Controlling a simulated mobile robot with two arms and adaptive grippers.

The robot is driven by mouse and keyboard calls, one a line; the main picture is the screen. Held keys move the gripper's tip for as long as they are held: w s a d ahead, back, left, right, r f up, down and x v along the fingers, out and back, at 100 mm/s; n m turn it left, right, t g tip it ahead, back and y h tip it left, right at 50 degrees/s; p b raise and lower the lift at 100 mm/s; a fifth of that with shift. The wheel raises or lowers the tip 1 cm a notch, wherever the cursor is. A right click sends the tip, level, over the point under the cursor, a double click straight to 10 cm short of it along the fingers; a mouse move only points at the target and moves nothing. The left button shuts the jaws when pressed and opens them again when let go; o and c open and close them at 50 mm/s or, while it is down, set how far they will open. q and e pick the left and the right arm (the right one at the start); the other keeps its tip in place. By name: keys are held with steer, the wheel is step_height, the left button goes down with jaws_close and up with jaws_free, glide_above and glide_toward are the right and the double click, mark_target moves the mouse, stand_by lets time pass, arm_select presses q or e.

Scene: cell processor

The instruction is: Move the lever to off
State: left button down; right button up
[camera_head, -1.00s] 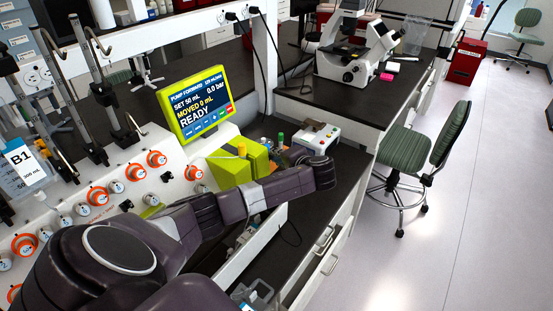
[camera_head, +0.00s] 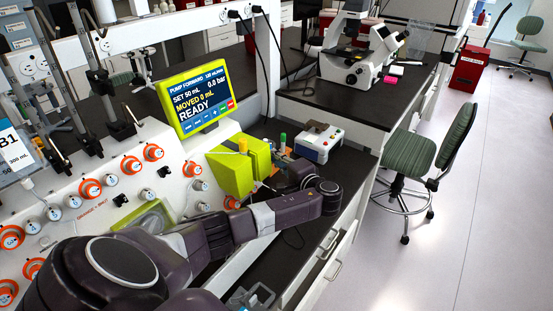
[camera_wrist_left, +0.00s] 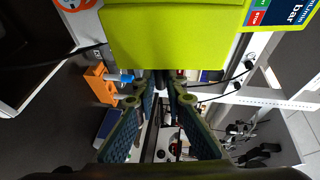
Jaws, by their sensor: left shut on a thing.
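The lime-green pump head (camera_head: 235,172) sits on the white cell processor (camera_head: 110,195), and its block (camera_wrist_left: 180,38) fills the top of the left wrist view. A short dark lever (camera_wrist_left: 161,80) shows at the lower edge of that block, between my fingertips. My left gripper (camera_wrist_left: 160,97) is shut on the lever, with one finger on each side. In the head view the left gripper (camera_head: 268,188) is beside the pump head's right side, partly hidden by my wrist. The lever cannot be made out there. My right gripper is not in view.
The pump screen (camera_head: 194,98) reads READY. A white box with coloured buttons (camera_head: 318,143) and small capped bottles (camera_head: 283,139) stand close behind my wrist. An orange rack (camera_wrist_left: 99,84) is near the fingers. A green chair (camera_head: 410,150) stands right of the bench.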

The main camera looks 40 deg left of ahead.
arm_select(q)
steer(key=c, duration=2)
jaws_free()
steer(key=shift+o, duration=0.2)
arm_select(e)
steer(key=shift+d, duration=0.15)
arm_select(q)
steer(key=v, duration=1.2)
